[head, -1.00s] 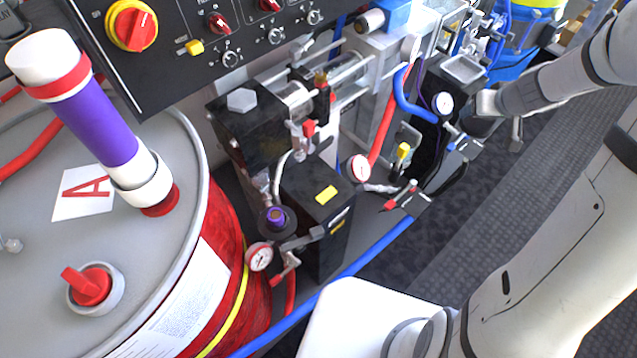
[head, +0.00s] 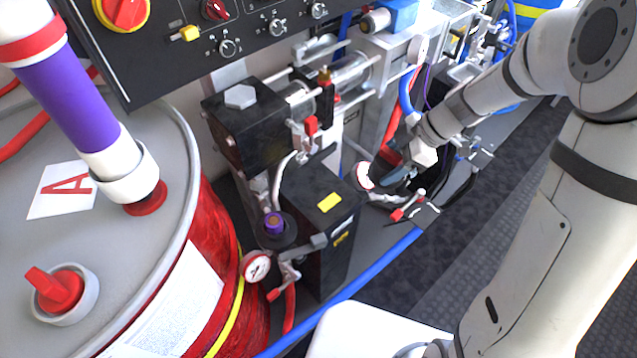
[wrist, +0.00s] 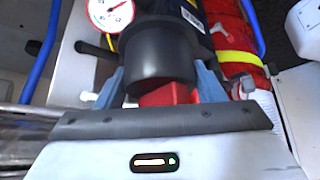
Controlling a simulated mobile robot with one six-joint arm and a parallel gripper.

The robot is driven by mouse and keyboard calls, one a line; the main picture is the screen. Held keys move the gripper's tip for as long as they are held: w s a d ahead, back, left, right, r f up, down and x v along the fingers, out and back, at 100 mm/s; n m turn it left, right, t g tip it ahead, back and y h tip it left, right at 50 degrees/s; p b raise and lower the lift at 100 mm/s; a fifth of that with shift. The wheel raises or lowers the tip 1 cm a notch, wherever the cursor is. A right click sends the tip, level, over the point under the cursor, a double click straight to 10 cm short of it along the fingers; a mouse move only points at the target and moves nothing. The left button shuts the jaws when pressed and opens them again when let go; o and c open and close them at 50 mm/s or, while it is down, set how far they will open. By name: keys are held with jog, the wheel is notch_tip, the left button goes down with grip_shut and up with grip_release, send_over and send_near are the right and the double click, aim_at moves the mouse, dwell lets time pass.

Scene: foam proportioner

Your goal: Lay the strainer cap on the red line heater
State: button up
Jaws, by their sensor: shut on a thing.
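My gripper (wrist: 158,88) is shut on a black, round, cup-like piece, which looks like the strainer cap (wrist: 158,58), held between two blue-grey fingers in the wrist view. In the head view my gripper (head: 388,180) is just right of a small pressure gauge, and the cap is hard to make out against the dark fingers. A black box with a yellow label, which looks like the red line heater (head: 322,225), stands left of my gripper, beside the red drum. I see no contact between the cap and this box.
The red drum (head: 215,245) fills the left. A gauge (head: 363,177) and a red-handled valve (head: 408,206) are close to my gripper. A black pump block (head: 245,130) stands behind the heater. A blue hose (head: 350,290) runs along the front. Dark floor is open at right.

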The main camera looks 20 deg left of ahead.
jog(key=s+a+f, duration=0.1)
jog(key=a, duration=0.3)
jog(key=s+a+f+p, duration=0.1)
jog(key=s+a, duration=0.1)
jog(key=a, duration=0.2)
jog(key=s+a, duration=0.2)
jog(key=a, duration=0.2)
jog(key=shift+s+a+f, duration=0.2)
jog(key=shift+a+f, duration=0.05)
jog(key=shift+f, duration=0.15)
notch_tip(320, 180, down, 4)
jog(key=shift+r, duration=0.1)
jog(key=shift+s+a+f+p, duration=0.2)
jog(key=shift+a+f+p, duration=0.05)
jog(key=shift+a+p, duration=0.15)
jog(key=shift+f+b, duration=0.15)
jog(key=shift+b, duration=0.2)
jog(key=o, duration=1)
jog(key=shift+o, duration=0.2)
